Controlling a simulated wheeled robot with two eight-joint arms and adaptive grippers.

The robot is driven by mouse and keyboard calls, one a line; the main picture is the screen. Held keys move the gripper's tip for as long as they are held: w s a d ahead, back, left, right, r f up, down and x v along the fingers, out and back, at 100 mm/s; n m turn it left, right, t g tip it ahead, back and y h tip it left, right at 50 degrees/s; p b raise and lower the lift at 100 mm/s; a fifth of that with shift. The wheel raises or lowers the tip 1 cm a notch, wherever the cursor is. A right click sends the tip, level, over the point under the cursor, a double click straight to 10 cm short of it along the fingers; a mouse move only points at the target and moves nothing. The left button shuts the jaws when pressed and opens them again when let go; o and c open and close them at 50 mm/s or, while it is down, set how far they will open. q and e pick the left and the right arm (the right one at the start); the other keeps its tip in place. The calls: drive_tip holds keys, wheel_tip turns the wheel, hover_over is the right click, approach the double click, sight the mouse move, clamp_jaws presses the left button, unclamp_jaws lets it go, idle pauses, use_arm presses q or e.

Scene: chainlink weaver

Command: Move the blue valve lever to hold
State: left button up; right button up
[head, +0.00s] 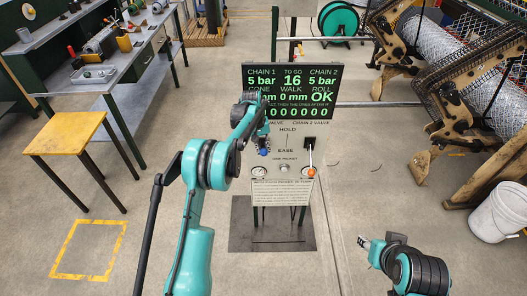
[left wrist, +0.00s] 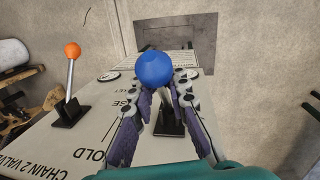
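The blue-knobbed valve lever (head: 263,151) is on the left of the control panel (head: 285,190), its knob about level with the EASE mark and below HOLD. In the left wrist view, the blue knob (left wrist: 154,68) lies between the fingertips. My left gripper (left wrist: 160,90) is open around the lever, with a finger on each side and the dark lever base visible between them. I cannot tell whether a finger touches the knob. In the head view, my left gripper (head: 262,142) partly hides this lever. My right gripper (head: 364,242) is low right, away from the panel; its opening is unclear.
An orange-knobbed lever (head: 311,171) stands right of the blue one, its knob lower on the panel. A display (head: 291,91) rises behind. A yellow stool (head: 65,133) and workbench are at left, a mesh machine (head: 440,90) and white bucket (head: 500,211) at right.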

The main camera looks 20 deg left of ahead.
use_arm(q)
drive_tip(key=o, duration=0.4)
drive_tip(key=shift+o, duration=0.2)
drive_tip(key=shift+r, duration=0.1)
wheel_tip(320, 180, up, 12)
drive_tip(key=a, duration=0.2)
drive_tip(key=shift+w, duration=0.1)
